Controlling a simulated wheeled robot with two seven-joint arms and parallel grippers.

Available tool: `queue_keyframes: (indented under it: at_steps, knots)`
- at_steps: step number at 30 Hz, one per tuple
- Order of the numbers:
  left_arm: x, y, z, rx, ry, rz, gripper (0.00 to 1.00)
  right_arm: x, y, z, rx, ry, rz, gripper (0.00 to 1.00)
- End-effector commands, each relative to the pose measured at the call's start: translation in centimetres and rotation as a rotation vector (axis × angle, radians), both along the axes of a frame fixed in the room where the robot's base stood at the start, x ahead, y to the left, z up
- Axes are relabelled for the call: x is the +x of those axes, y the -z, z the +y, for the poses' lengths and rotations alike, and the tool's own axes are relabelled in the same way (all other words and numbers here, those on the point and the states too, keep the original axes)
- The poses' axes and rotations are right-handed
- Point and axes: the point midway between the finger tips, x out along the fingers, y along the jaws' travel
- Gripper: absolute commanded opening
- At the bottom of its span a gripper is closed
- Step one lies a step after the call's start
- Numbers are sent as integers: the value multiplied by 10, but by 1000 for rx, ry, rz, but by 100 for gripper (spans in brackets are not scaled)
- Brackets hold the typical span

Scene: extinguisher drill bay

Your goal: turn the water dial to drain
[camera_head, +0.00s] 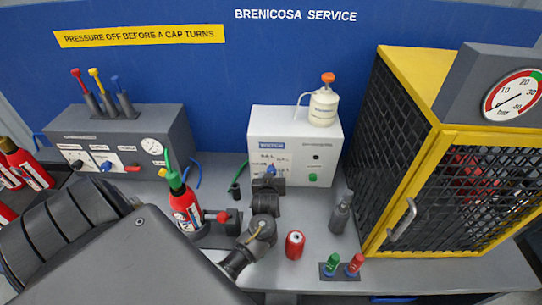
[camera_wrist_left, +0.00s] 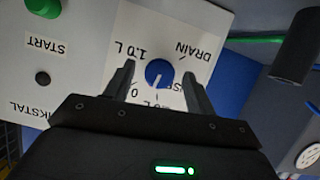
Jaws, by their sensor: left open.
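The blue water dial (camera_wrist_left: 158,72) is on the front of the white fill unit (camera_head: 322,150), which also shows in the left wrist view (camera_wrist_left: 85,55). In that upside-down wrist view, the dial's white mark points down in the picture, away from the DRAIN label (camera_wrist_left: 193,48) at upper right. My left gripper (camera_wrist_left: 159,69) is open, one finger on each side of the dial. Gaps show between fingers and dial; contact cannot be told. In the head view my left gripper (camera_head: 269,179) is at the unit's front and partly hides the dial (camera_head: 271,168). My right gripper is not in view.
A green start button (camera_head: 312,177) is beside the dial. A white bottle (camera_head: 323,108) stands on the unit. A red extinguisher (camera_head: 184,208), red can (camera_head: 294,245) and grey bottle (camera_head: 341,212) stand around my arm. A yellow cage (camera_head: 405,140) is at right.

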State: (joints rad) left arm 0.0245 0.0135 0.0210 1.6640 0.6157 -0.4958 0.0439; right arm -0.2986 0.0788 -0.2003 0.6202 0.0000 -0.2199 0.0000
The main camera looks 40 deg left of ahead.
Motion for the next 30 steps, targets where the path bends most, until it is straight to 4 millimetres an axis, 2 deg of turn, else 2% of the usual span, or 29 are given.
queue_keyframes:
  at_steps: [12,22,26,30]
  knots:
    - [6,3,4,0,1,-1,54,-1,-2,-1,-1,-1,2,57]
    - [6,3,4,0,1,0,11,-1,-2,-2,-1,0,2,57]
    - [5,5,5,-21,0,-16,11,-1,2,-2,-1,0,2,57]
    - [4,9,6,-142,-2,-109,10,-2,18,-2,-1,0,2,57]
